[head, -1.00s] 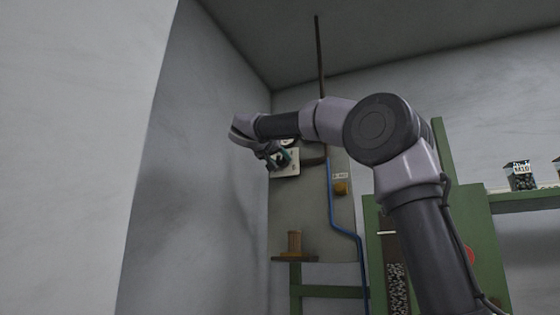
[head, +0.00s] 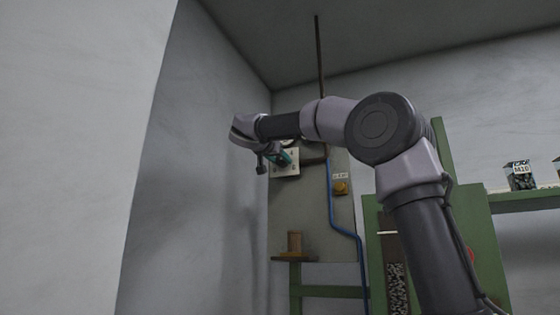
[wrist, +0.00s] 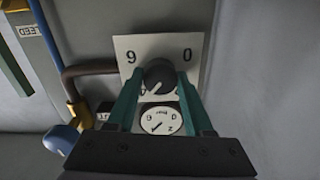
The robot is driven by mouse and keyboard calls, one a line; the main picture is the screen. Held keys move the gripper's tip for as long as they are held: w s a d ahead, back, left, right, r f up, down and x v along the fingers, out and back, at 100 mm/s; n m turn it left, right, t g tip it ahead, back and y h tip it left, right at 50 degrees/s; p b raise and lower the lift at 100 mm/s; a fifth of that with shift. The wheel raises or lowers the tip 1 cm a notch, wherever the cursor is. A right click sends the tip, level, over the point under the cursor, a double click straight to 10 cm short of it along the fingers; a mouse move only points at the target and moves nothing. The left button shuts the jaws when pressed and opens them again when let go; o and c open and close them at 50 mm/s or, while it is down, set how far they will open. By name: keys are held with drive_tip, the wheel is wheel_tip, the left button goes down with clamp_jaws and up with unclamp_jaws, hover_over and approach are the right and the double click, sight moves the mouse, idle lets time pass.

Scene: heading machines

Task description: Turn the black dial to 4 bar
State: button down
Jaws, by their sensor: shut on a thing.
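The black dial (wrist: 158,72) sits on a white plate (wrist: 126,48) in the wrist view, between the two teal fingers of my gripper (wrist: 160,82). The fingers are shut on the dial from both sides. A white mark on the dial points to the lower left of the picture. A round white gauge (wrist: 162,121) with a thin needle is below the dial. In the head view my gripper (head: 286,157) is at the plate (head: 288,170), and the dial is hidden.
A brown pipe (wrist: 90,69) and a blue hose (wrist: 48,38) run beside the plate. A blue rounded part (wrist: 61,138) is near my gripper. A yellow box (head: 341,188) is on the panel to the right. A green stand (head: 295,259) holds a spool (head: 294,242) below.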

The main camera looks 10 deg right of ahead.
drive_tip(key=shift+f, duration=0.2)
drive_tip(key=shift+c, duration=1.4)
unclamp_jaws()
drive_tip(key=shift+r, duration=0.1)
drive_tip(key=shift+s+a, duration=0.15)
drive_tip(key=v, duration=1)
drive_tip(key=shift+s+a, duration=0.15)
